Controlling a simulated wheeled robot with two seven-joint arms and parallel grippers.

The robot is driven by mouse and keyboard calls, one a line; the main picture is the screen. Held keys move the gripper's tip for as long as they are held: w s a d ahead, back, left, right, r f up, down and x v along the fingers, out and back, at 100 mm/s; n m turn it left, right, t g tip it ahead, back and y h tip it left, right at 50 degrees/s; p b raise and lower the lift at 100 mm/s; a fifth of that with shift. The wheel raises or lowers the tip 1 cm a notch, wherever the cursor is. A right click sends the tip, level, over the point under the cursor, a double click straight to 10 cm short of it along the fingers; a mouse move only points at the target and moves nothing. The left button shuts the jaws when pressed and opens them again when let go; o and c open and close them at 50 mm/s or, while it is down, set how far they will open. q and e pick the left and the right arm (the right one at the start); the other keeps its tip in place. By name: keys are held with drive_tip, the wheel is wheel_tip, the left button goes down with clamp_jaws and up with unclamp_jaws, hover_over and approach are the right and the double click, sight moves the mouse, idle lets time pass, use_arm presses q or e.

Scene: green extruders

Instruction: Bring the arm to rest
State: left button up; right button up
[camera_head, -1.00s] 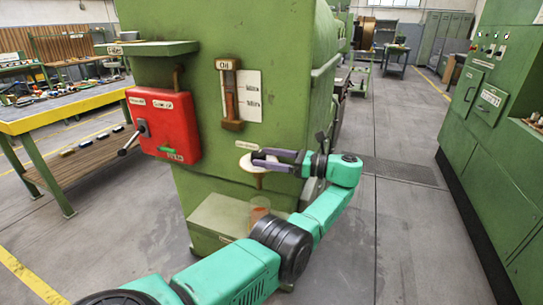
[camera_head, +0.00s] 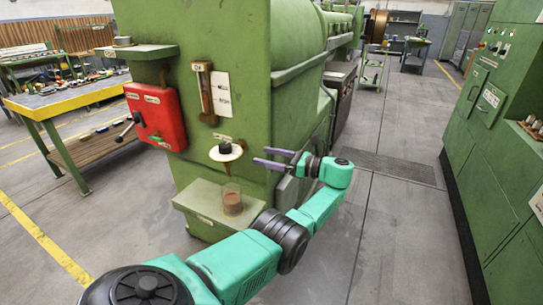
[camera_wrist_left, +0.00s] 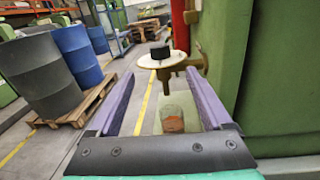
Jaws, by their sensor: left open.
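My left gripper (camera_head: 262,158) is open and empty, just right of a pale round dish (camera_head: 236,155) on the green machine's front. A small black cylinder (camera_head: 225,148) stands on the dish. In the left wrist view my open purple fingers (camera_wrist_left: 160,75) frame the dish (camera_wrist_left: 148,62) and the black cylinder (camera_wrist_left: 160,51) beyond their tips, with a gap between. My left arm reaches in from the bottom of the head view, bent at the elbow. My right gripper is not in view.
A clear cup with brown contents (camera_head: 232,203) stands on the machine's ledge (camera_head: 205,206) below the dish. A red switch box (camera_head: 157,115) is at left. Blue barrels (camera_wrist_left: 75,52) stand on a pallet. Open floor (camera_head: 400,230) lies right of the machine.

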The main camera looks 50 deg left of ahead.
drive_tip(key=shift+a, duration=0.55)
use_arm(q)
drive_tip(key=s+d+f+t+h+p, duration=0.2)
drive_tip(key=s+f+t+h, duration=0.15)
drive_tip(key=f, duration=1.35)
drive_tip(key=s+d+f+t+h+p, duration=0.1)
drive_tip(key=s+f+t+h+p, duration=0.25)
drive_tip(key=f, duration=1.35)
drive_tip(key=s+d+f+n+h+p, duration=0.1)
drive_tip(key=s+d+f+n+h, duration=0.15)
drive_tip(key=s+d+f, duration=0.4)
drive_tip(key=s+d+f+n+h+p, duration=0.15)
drive_tip(key=s+d+f+h, duration=0.25)
drive_tip(key=s+f, duration=0.5)
drive_tip(key=s+d+n+h, duration=0.1)
drive_tip(key=s+d+n, duration=0.2)
drive_tip(key=s, duration=0.4)
drive_tip(key=s+d+f+n+t+h+p, duration=0.1)
drive_tip(key=s+d+n, duration=0.3)
drive_tip(key=s, duration=0.4)
drive_tip(key=shift+s+d+f+n+h, duration=0.15)
drive_tip(key=shift+d+f+n+h, duration=0.15)
drive_tip(key=shift+h, duration=0.15)
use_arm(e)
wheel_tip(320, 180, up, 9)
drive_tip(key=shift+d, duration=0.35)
